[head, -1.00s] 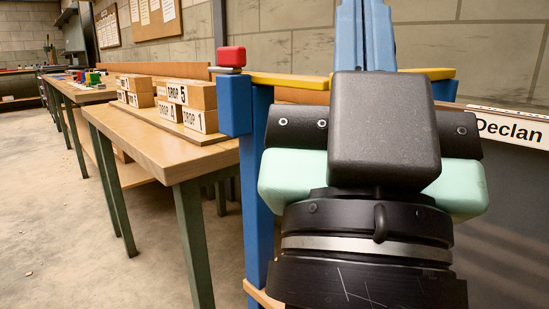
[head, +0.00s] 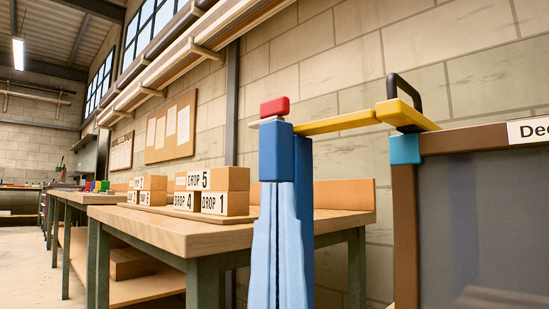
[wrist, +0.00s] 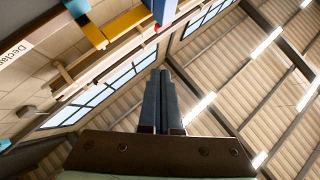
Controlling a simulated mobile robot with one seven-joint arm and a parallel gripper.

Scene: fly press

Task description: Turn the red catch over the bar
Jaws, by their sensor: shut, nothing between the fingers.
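The red catch (head: 274,106) sits on a thin light plate on top of the blue post (head: 275,152). The yellow bar (head: 335,121) runs right from the post top to the gate, and the catch stands at its left end, not lying across it. A sliver of red, likely the catch (wrist: 157,29), shows in the wrist view beside the bar (wrist: 128,19). My gripper (head: 286,190) points up, its light blue fingers shut and empty in front of the post, with tips just below the post's head. The fingers (wrist: 161,73) also show shut in the wrist view.
A dark gate panel with a brown frame (head: 405,230) stands right, with a black handle (head: 404,95) above a yellow block. A wooden workbench (head: 150,228) with numbered drop blocks (head: 225,203) stands behind at left. The space above the catch looks clear.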

